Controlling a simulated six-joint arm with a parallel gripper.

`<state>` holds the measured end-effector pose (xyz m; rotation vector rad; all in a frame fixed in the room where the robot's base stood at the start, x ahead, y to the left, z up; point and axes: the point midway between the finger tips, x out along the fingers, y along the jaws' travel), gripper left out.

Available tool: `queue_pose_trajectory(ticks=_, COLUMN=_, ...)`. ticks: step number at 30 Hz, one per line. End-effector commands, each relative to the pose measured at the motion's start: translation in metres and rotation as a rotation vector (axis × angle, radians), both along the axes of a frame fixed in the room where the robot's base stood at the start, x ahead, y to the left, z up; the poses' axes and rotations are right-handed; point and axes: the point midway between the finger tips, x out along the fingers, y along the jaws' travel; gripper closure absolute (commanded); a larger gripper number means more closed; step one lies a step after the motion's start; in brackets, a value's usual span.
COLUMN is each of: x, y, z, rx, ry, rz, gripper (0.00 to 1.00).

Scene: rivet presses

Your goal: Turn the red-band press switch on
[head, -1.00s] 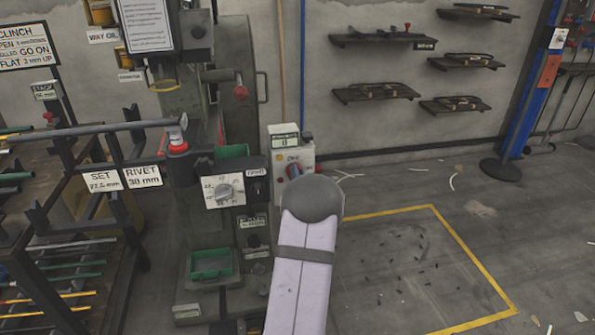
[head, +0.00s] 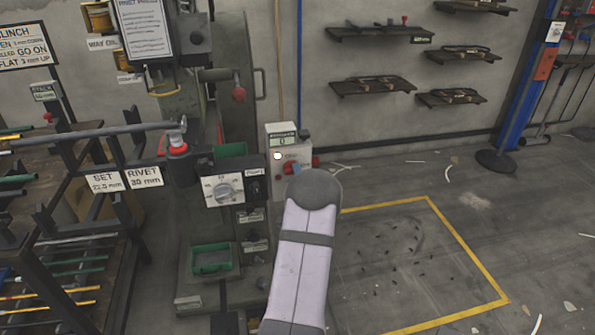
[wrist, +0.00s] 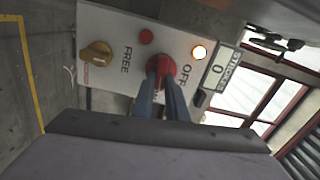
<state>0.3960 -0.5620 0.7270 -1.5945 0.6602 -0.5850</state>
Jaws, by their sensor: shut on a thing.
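The press with a red band (head: 178,149) stands left of centre in the head view. Its white switch box (head: 302,151) is on its right side. In the wrist view the switch box (wrist: 128,50) carries a red rotary knob (wrist: 160,67), an "OFF" label and a "FREE" label. A round lamp (wrist: 199,52) glows white; it also shows lit in the head view (head: 278,156). My gripper (wrist: 163,86) is shut on the red knob, with its blue fingers on either side. The fingers partly cover the knob's label, and my arm hides part of the box in the head view.
A yellow knob (wrist: 97,53) and a small red button (wrist: 146,37) sit on the same box. The stroke counter (wrist: 220,70) reads 0. A larger dial (head: 223,190) is on the press to the left. Floor inside the yellow outline (head: 465,230) is free of large objects.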

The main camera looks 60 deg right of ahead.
Motion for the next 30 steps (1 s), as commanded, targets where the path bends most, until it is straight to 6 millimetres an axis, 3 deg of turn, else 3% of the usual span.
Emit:
queue_pose_trajectory(ticks=24, x=-0.0010, y=-0.0005, z=-0.0021, rx=0.098, ry=-0.099, rz=-0.003, gripper=1.00)
queue_pose_trajectory(ticks=25, x=-0.0010, y=-0.0005, z=-0.0021, rx=0.098, ry=-0.099, rz=-0.003, gripper=0.83)
queue_pose_trajectory(ticks=27, x=-0.0010, y=-0.0005, z=-0.0021, rx=0.098, ry=-0.099, rz=-0.003, gripper=0.69)
queue_pose_trajectory(ticks=30, x=-0.0007, y=-0.0004, z=-0.0021, rx=0.097, ry=-0.098, rz=-0.002, gripper=0.69)
